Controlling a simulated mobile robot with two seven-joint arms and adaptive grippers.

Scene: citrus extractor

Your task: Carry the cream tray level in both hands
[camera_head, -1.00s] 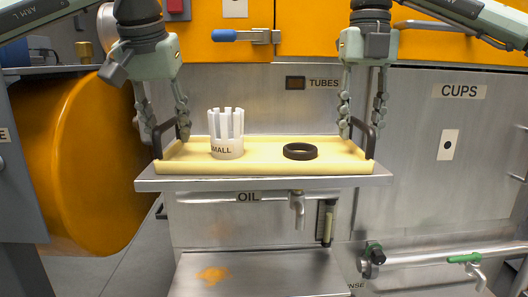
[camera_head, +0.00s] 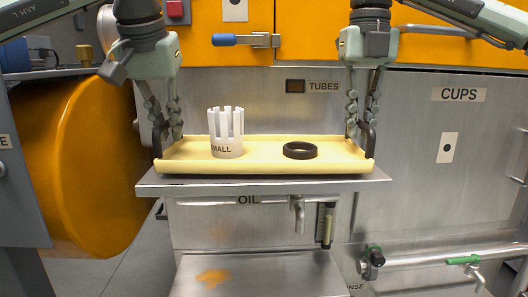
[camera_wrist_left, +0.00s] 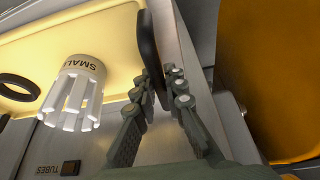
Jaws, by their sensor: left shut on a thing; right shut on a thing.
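The cream tray (camera_head: 265,166) is level at the steel shelf's front; I cannot tell whether it touches the shelf. A white slotted cup marked SMALL (camera_head: 227,140) stands upright on its left half, and a black ring (camera_head: 300,150) lies flat on its right half. My left gripper (camera_head: 166,132) is shut on the tray's dark left handle (camera_head: 157,140). The left wrist view shows its fingers (camera_wrist_left: 158,84) on either side of that handle (camera_wrist_left: 148,42). My right gripper (camera_head: 362,131) is shut on the dark right handle (camera_head: 370,143).
The steel shelf (camera_head: 265,182) lies below the tray, with a tap (camera_head: 297,214) under it. A large orange drum (camera_head: 80,165) is close on the left.

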